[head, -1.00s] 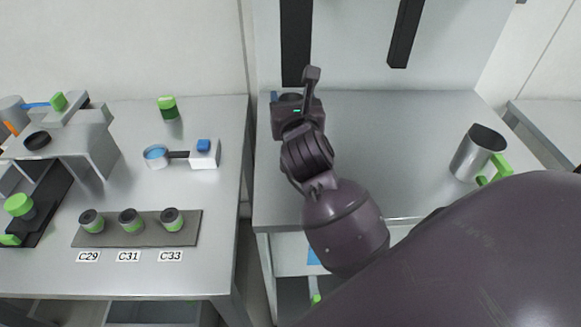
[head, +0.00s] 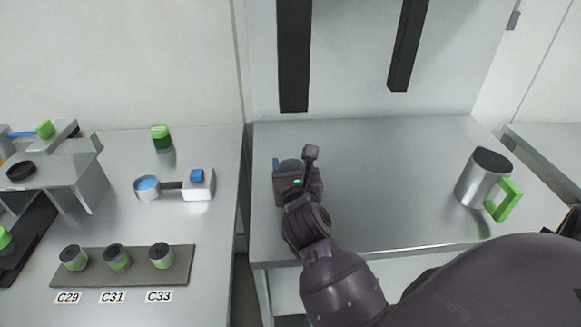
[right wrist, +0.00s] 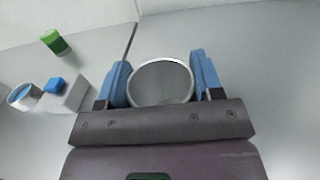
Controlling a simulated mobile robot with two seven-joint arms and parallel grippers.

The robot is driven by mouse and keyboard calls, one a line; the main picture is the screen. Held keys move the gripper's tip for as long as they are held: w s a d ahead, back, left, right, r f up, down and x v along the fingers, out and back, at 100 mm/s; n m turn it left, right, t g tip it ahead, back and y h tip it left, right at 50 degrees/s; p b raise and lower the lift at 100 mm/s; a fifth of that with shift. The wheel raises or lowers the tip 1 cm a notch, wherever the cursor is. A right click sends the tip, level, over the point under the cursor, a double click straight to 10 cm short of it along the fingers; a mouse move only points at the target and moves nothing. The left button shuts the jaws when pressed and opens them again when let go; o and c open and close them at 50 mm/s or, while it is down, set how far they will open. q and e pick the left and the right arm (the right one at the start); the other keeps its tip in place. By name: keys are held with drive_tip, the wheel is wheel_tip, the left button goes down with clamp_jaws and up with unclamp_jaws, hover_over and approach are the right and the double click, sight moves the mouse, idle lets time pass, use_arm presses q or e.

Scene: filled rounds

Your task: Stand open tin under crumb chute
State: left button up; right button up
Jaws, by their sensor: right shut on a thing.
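My right gripper (head: 288,163) is shut on a grey open tin, over the left part of the right-hand table. In the right wrist view, the blue fingers of the right gripper (right wrist: 161,80) hold the tin (right wrist: 160,85) from both sides, its round mouth open and empty-looking. Whether the tin touches the table is hidden. Two dark vertical chutes hang on the back wall, a left one (head: 294,55) and a slanted right one (head: 408,45). The tin is in front of and below the left one. Which is the crumb chute I cannot tell. My left gripper is not in view.
A metal mug (head: 482,180) with a green handle stands at the right of the table (head: 390,170); the middle is clear. The left table holds a labelled rack (head: 135,267) of several small jars, a green-topped jar (head: 161,138) and a blue-buttoned white device (head: 197,186).

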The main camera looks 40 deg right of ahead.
drive_tip(key=shift+f, duration=0.15)
drive_tip(key=o, duration=0.9)
drive_tip(key=shift+o, duration=0.2)
